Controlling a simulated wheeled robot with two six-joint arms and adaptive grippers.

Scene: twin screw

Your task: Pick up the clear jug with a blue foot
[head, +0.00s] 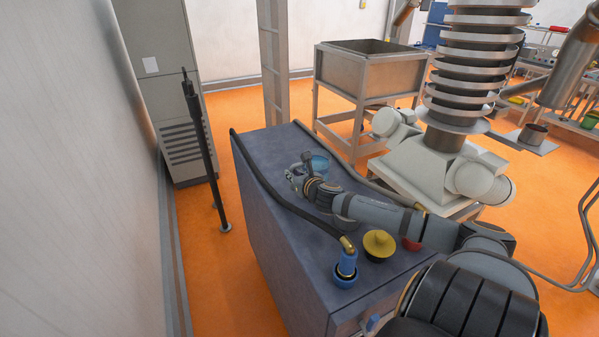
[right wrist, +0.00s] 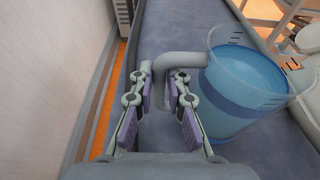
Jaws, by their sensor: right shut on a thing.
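The clear jug (right wrist: 240,85) shows at the right of the right wrist view, with a see-through rim and a blue lower part. Its pale grey handle (right wrist: 180,62) reaches left and down between my fingers. My right gripper (right wrist: 164,88) is shut on this handle, with one purple-padded finger on each side. In the head view the jug (head: 319,162) is small, at the far part of the dark blue bench top, and my right gripper (head: 300,178) is at its near left side. Its base is partly hidden. My left gripper is not in view.
The bench (head: 300,262) has a black hose (head: 270,188) along its left side. A blue fitting (head: 346,264), a yellow knob (head: 379,244) and a red part (head: 411,244) sit near its front. A white machine (head: 432,172) stands close on the right.

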